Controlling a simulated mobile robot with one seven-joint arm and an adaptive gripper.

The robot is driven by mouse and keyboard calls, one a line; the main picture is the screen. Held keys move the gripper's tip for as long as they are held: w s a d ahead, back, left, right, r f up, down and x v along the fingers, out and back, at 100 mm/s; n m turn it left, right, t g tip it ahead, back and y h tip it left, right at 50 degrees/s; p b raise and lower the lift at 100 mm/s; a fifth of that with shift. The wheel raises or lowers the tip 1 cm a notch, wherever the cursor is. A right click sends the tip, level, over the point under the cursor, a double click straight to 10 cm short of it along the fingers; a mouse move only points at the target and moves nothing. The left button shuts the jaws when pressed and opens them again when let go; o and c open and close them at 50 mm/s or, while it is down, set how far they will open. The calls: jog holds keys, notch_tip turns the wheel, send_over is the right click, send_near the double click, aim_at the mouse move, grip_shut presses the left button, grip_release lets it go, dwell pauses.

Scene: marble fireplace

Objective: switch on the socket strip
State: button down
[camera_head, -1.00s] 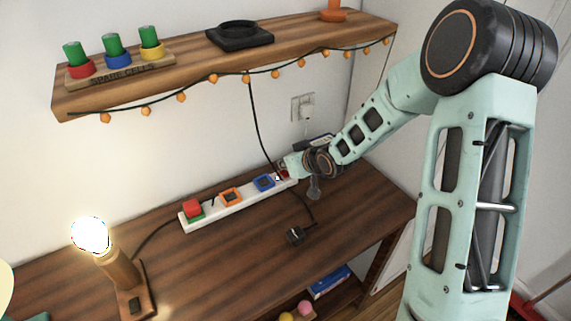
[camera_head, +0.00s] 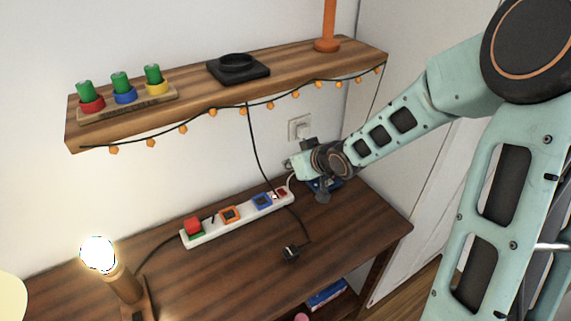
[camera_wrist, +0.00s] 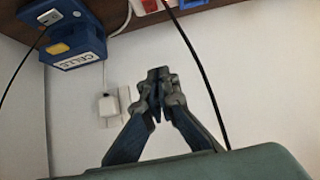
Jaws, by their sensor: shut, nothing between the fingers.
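The white socket strip (camera_head: 246,210) lies on the wooden desk against the wall. It has a red plug block in a green socket at its left, an orange socket, a blue socket and a red switch (camera_head: 282,192) at its right end. I cannot tell the switch's position. My gripper (camera_head: 287,164) is above the strip's right end, near the wall and apart from the switch. In the wrist view my gripper (camera_wrist: 158,75) is shut and empty, its fingertips before the bare wall. Part of the strip (camera_wrist: 150,5) shows at that view's top edge.
A black cable (camera_head: 255,140) hangs from the shelf (camera_head: 310,65) and crosses the strip. A black plug (camera_head: 290,253) lies loose on the desk. A blue box (camera_wrist: 75,45) stands near the strip's right end. A lit lamp (camera_head: 99,255) stands at left.

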jog(key=shift+s+d+r, duration=0.2)
jog(key=shift+s+r, duration=0.15)
jog(key=shift+r, duration=0.15)
